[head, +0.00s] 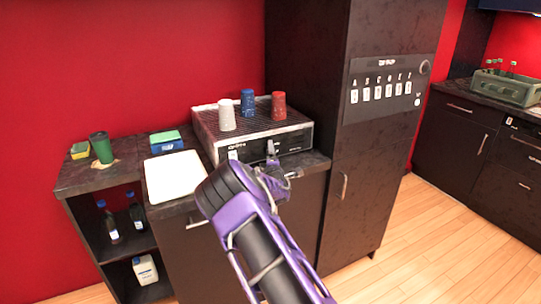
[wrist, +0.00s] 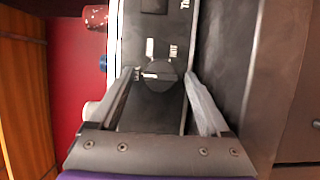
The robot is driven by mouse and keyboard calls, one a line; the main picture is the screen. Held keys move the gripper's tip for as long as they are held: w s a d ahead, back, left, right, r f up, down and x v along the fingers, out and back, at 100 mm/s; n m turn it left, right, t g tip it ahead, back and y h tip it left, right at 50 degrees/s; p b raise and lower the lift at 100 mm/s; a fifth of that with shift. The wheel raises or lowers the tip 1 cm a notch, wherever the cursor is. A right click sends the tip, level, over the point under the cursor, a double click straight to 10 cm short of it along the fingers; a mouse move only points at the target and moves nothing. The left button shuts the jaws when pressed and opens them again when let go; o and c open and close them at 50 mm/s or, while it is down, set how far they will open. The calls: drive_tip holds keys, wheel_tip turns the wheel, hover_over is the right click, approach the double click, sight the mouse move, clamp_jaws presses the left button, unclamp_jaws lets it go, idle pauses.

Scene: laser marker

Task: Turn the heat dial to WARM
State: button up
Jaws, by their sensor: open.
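The warmer (head: 205,128) is a low box with a dark ribbed top and a dark front panel, standing on the counter. In the wrist view its front panel (wrist: 155,105) runs up the picture, turned on its side. A round dark dial (wrist: 160,70) sits on that panel with small white marks on and near it; I cannot read which setting it points to. My gripper (wrist: 160,78) is open, with one finger on each side of the dial. I cannot tell whether the fingers touch it. In the head view my gripper (head: 271,158) is in front of the panel and hides the dial.
White (head: 227,115), blue (head: 248,102) and red (head: 278,105) cups stand upside down on the warmer. A white board (head: 174,174) lies left of it. A tall dark cabinet (head: 355,165) with a switch panel (head: 384,88) stands close on the right.

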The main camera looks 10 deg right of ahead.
clamp_jaws()
idle(0.3)
drive_tip(key=shift+d+m, duration=0.1)
drive_tip(key=shift+m, duration=0.3)
drive_tip(key=m+b, duration=0.1)
drive_tip(key=m+g, duration=0.1)
drive_tip(key=m, duration=0.1)
drive_tip(key=m+g+y+b, duration=0.1)
drive_tip(key=shift+d+r+m+b, duration=0.1)
drive_tip(key=shift+r+m+b, duration=0.2)
drive_tip(key=m+g+y, duration=0.1)
drive_tip(key=m, duration=0.1)
drive_tip(key=shift+d+r+m, duration=0.1)
drive_tip(key=shift+r+m, duration=0.05)
drive_tip(key=shift+m, duration=0.25)
drive_tip(key=shift+m+g+y+p, duration=0.4)
drive_tip(key=shift+m+y+p, duration=0.1)
drive_tip(key=shift+m, duration=0.1)
